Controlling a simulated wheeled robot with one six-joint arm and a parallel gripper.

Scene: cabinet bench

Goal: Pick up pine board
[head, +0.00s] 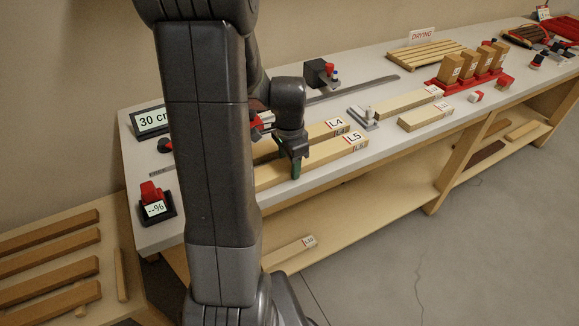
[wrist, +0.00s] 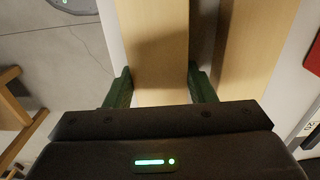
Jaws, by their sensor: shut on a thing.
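A pale pine board labelled L5 (head: 330,155) lies along the front edge of the bench, partly hidden behind my arm. My gripper (head: 295,168) is over it from above, with its green fingers on either side. In the wrist view, the board (wrist: 155,45) runs between the fingers of my gripper (wrist: 159,88), which is shut on it. A similar board labelled L4 (head: 322,132) lies just behind it, and it also shows in the wrist view (wrist: 252,45) to the right of the right finger. I cannot tell whether the held board is clear of the bench.
Two more pale boards (head: 408,103) (head: 425,117) lie farther right beside a grey metal fixture (head: 363,118). A lower shelf (head: 370,200) holds another board (head: 288,253).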

